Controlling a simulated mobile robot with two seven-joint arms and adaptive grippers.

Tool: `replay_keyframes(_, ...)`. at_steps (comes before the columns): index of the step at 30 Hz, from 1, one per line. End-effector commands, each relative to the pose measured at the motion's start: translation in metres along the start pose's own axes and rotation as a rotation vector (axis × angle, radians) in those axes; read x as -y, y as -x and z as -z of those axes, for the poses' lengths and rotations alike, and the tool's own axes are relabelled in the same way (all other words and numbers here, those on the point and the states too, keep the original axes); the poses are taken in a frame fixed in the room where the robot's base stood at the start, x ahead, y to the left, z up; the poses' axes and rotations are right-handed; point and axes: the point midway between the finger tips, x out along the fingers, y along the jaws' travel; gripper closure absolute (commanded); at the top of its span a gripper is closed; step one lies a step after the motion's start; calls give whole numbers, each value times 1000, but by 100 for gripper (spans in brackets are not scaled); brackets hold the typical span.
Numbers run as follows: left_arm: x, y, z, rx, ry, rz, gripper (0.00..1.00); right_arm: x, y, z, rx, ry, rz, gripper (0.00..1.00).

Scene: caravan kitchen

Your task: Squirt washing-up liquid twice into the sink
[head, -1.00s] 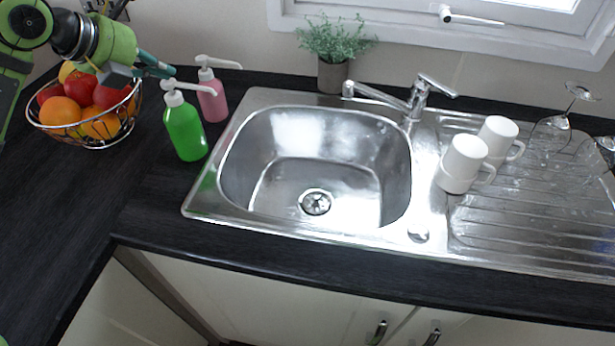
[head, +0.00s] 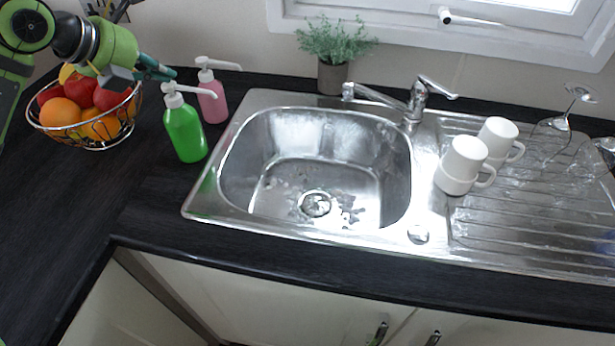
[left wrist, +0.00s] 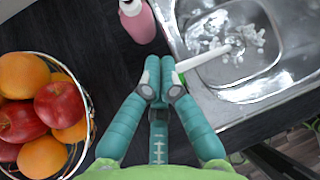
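The green pump bottle (head: 185,132) stands upright on the dark worktop left of the sink (head: 232,180). Its white pump nozzle (head: 188,91) points right, toward the basin; it also shows in the left wrist view (left wrist: 202,60). My left gripper (head: 168,74) is shut, its fingertips together right at the pump head. In the left wrist view its fingertips (left wrist: 158,80) cover the top of the pump and hide most of the bottle. Whitish blobs and droplets lie in the basin around the drain (head: 316,204). My right gripper is out of view.
A pink pump bottle (head: 212,101) stands just behind the green one. A wire fruit basket (head: 92,143) is under my left arm. A plant pot (head: 332,77), tap (head: 418,98), two white mugs (head: 462,165) and glasses (head: 552,128) surround the sink. The front-left worktop is clear.

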Motion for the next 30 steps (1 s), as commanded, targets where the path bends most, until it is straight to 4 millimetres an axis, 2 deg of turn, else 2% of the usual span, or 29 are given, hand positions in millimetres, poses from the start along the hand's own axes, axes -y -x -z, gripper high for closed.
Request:
replay_keyframes(11, 1, 3, -3, -4, 1, -2, 100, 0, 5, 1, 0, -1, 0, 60)
replay_keyframes(27, 16, 42, -39, 1, 0, 0, 100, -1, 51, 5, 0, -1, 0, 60)
replay_keyframes(30, 17, 44, -42, 0, 0, 0, 100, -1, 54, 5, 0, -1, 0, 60)
